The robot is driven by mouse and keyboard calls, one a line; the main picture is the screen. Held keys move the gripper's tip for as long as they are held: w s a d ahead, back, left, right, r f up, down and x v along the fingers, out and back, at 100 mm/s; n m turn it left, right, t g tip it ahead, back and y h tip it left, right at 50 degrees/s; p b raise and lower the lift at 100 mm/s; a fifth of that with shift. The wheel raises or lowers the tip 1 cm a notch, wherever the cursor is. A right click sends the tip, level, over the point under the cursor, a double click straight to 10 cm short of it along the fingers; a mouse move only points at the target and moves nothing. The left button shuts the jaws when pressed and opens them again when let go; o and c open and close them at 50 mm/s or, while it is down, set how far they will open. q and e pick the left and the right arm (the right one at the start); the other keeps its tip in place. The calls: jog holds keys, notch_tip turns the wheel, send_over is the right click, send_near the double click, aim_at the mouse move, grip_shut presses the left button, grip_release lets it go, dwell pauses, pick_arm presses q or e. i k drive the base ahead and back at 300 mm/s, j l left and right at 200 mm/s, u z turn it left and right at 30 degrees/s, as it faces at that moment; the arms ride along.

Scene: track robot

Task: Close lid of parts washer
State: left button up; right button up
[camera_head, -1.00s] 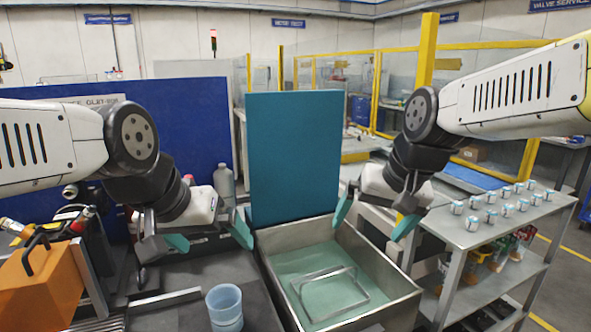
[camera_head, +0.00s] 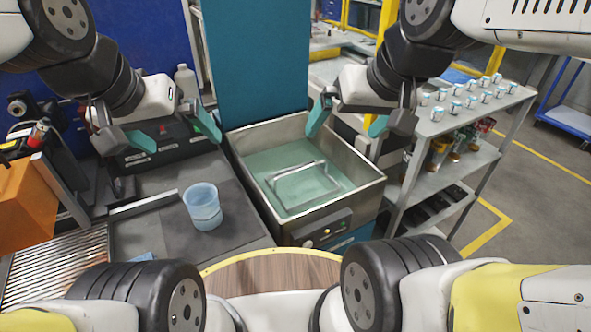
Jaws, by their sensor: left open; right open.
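The parts washer (camera_head: 335,200) is a grey metal basin with greenish liquid and a wire handle or frame inside it. Its teal lid (camera_head: 258,60) stands upright at the back of the basin, open; its top is cut off by the picture edge. My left gripper (camera_head: 176,138) is open and empty, left of the lid and above the black bench. My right gripper (camera_head: 347,122) is open and empty, just right of the lid and above the basin's back right part. Neither gripper visibly holds the lid.
A translucent blue cup (camera_head: 203,207) stands on the dark bench left of the basin. An orange box (camera_head: 25,205) is at the far left. A grey bottle (camera_head: 187,83) stands behind. A metal shelf (camera_head: 425,128) with several small white-and-blue parts is on the right.

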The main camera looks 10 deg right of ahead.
aim_at(259, 50)
jog(key=k+l+u, duration=0.1)
jog(key=l, duration=0.3)
jog(key=k+l+u, duration=0.15)
jog(key=k+l, duration=0.15)
jog(key=j+z, duration=0.25)
jog(key=j, duration=0.3)
jog(key=j+z, duration=0.3)
jog(key=j, duration=0.25)
jog(key=k+j+z, duration=0.25)
jog(key=j, duration=0.25)
jog(key=j+z, duration=0.3)
jog(key=j, duration=0.25)
